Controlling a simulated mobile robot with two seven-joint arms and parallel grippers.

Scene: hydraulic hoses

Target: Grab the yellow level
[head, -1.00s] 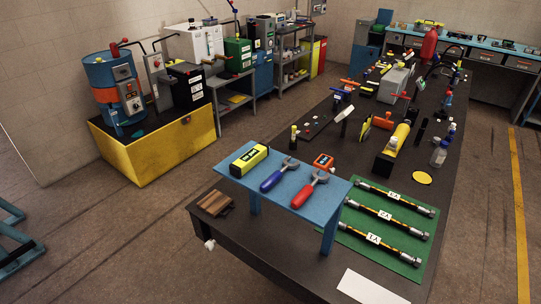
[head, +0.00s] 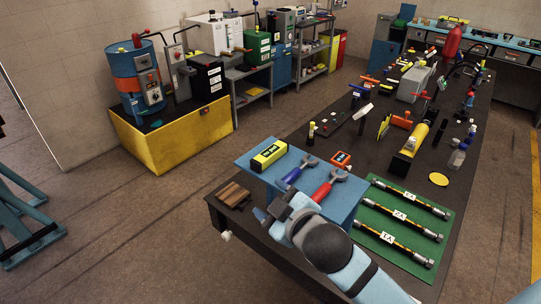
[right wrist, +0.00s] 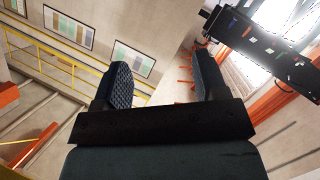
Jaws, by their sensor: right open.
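The yellow level (head: 268,155) is a short yellow block with a black label. It lies at the far left part of the small blue raised stand (head: 258,168) in the head view. My right gripper (head: 271,208) is in front of the stand's near left edge, apart from the level and nearer to me. Its two fingers (right wrist: 160,85) are spread and empty in the right wrist view, which shows walls and railing but no level. My left gripper is not in view.
A green mat (head: 440,220) with labelled hoses is to the right.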

